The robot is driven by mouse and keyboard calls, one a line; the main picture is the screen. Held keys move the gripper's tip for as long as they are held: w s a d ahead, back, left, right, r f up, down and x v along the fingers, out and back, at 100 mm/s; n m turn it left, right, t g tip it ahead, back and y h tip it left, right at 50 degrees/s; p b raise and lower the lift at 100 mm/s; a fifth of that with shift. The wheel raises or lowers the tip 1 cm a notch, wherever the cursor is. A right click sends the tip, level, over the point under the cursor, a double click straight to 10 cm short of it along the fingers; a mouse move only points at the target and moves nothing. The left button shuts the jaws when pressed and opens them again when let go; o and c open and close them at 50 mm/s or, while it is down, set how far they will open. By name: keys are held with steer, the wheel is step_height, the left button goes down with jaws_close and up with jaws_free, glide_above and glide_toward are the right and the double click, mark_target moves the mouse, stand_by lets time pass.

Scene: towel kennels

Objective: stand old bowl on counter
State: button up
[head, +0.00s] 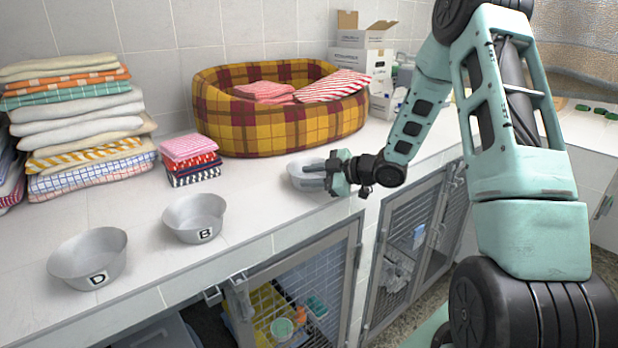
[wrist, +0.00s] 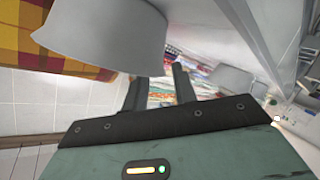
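Three grey metal bowls stand on the white counter (head: 130,225). One bowl (head: 203,218) is labelled B and another (head: 90,265) is labelled D. The third bowl (head: 297,176) is partly hidden by my gripper (head: 317,176), and its label, if any, does not show. My gripper is low over the counter at this third bowl, with its fingers pointing left. In the wrist view my gripper (wrist: 158,80) is open, with towels visible between its fingers. A large grey bowl (wrist: 100,35) is close to the left finger; I cannot tell whether they touch.
A yellow-and-red plaid pet bed (head: 270,125) with folded cloths stands behind the bowls. Towel stacks (head: 75,120) and small folded cloths (head: 190,160) are at the left. White boxes (head: 365,65) stand at the back. Barred kennel doors (head: 305,290) are below the counter edge.

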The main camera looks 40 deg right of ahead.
steer(key=b+v, duration=0.1)
steer(key=v, duration=1)
steer(key=w+a+m+g+h, duration=0.3)
steer(key=a+g+h, duration=0.15)
steer(key=a, duration=1.45)
steer(key=s+a+g, duration=0.2)
steer(key=s+a, duration=0.3)
steer(key=s, duration=0.4)
steer(key=s+a+f+m+g+h, duration=0.1)
steer(key=s+a+g, duration=0.2)
steer(key=s, duration=0.7)
steer(key=s+a+m+g+h, duration=0.1)
steer(key=s+a+g, duration=0.1)
steer(key=s+a, duration=0.5)
steer(key=shift+s+a+f+g, duration=0.2)
steer(key=shift+s+a+g, duration=0.2)
steer(key=shift+s, duration=0.75)
